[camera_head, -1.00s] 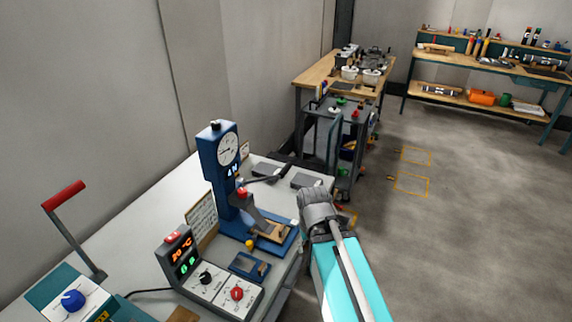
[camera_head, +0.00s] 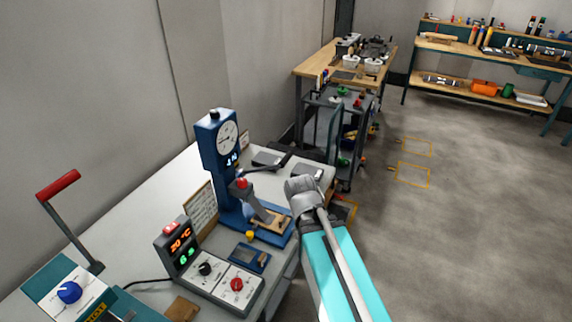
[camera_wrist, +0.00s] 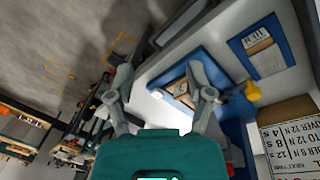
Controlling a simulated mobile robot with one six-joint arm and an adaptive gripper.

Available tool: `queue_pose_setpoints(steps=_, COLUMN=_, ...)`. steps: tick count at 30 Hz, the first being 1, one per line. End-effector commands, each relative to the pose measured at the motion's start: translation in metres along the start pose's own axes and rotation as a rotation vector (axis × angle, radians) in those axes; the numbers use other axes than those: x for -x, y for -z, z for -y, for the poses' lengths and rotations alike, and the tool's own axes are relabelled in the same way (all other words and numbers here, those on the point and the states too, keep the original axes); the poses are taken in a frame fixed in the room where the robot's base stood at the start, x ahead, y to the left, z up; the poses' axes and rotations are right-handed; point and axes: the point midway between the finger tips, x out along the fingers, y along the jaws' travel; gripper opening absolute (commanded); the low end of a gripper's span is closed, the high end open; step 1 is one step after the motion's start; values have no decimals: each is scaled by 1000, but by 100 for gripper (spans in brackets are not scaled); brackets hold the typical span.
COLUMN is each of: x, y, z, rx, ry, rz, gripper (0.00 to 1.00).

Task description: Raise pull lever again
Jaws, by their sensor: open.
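Two levers show in the head view, and I cannot tell which one the task means. The other is a red-handled lever (camera_head: 70,230) on the teal unit (camera_head: 45,282) at lower left, standing tilted up. My arm reaches in from the bottom right, its wrist beside the press. My gripper (camera_wrist: 160,68) is open and empty in the wrist view, with the blue press base (camera_wrist: 215,70) beyond its fingers. In the head view my fingers cannot be made out.
A control box (camera_head: 180,243) with lit digits and a small blue tray (camera_head: 250,257) stand before the press. A text board (camera_head: 200,210) leans behind them. A tool cart (camera_head: 345,120) stands beyond the bench. The floor at right is clear.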

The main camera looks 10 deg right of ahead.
Motion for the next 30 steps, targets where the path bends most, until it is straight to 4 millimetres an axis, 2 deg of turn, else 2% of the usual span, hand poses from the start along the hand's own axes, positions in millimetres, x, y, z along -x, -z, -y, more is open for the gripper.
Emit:
queue_pose_setpoints(steps=1, x=-8, y=6, z=-1, rx=54, ry=-47, rz=-12, gripper=68)
queue_pose_setpoints(steps=7, x=-18, y=33, z=-14, rx=344, ry=-307, rz=-53, gripper=68)
queue_pose_setpoints(steps=11, x=-17, y=55, z=-18, rx=564, ry=-503, rz=-58, gripper=68)
queue_pose_setpoints(steps=16, x=-7, y=86, z=-16, rx=852, ry=-769, rz=-27, gripper=68)
queue_pose_setpoints(steps=22, x=16, y=122, z=2, rx=1179, ry=-1096, rz=68, gripper=68)
queue_pose_setpoints(steps=30, x=49, y=156, z=44, rx=1509, ry=-1476, rz=269, gripper=68)
